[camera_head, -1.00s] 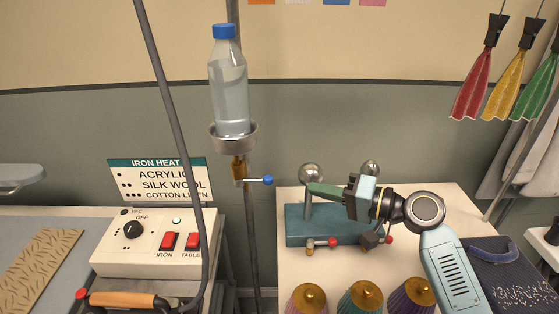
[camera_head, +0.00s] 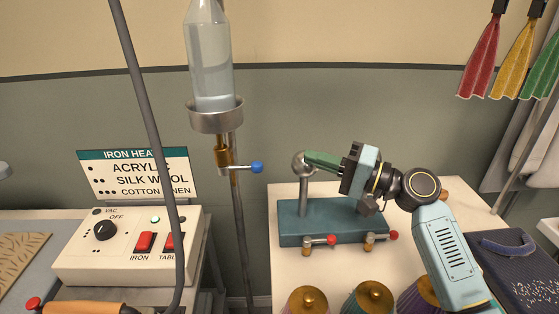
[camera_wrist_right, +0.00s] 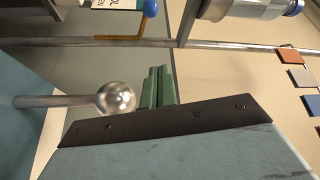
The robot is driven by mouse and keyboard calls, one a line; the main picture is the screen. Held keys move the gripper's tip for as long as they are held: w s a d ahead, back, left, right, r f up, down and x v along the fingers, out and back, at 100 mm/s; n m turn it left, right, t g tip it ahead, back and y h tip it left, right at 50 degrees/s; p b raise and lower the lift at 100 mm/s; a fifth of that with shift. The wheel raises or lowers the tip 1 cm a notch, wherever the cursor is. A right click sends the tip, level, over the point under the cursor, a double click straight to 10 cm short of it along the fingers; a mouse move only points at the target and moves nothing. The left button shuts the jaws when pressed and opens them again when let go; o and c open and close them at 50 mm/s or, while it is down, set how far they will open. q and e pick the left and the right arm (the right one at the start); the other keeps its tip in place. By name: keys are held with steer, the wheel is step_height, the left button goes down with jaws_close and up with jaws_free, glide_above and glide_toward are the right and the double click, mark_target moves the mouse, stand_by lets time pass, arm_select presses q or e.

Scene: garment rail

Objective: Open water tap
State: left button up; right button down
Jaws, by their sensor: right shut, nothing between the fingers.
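The water tap (camera_head: 222,157) is a brass valve with a thin lever ending in a blue knob (camera_head: 257,167). It sits on the pole below the metal cup that holds the clear water bottle (camera_head: 210,62). The lever points right, roughly level. The blue-tipped lever also appears at the top edge of the right wrist view (camera_wrist_right: 150,8). My right gripper (camera_head: 309,160) has green fingers, shut and empty. It points left, right of the knob and clearly apart from it. Its fingertips are close to a steel ball; contact cannot be told. My left gripper is out of view.
The steel ball (camera_head: 302,163) tops a post on a teal base (camera_head: 330,222) with two red-knobbed valves. Several cones (camera_head: 372,298) stand in front. A grey hose (camera_head: 150,110) hangs left of the bottle, before the control box (camera_head: 125,250).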

mark_target(241, 168)
steer(key=a+p, duration=0.2)
steer(key=a, duration=0.7)
steer(key=shift+w+a, duration=0.2)
steer(key=shift+w, duration=0.15)
steer(key=shift+f, duration=0.1)
steer(key=shift+p, duration=0.3)
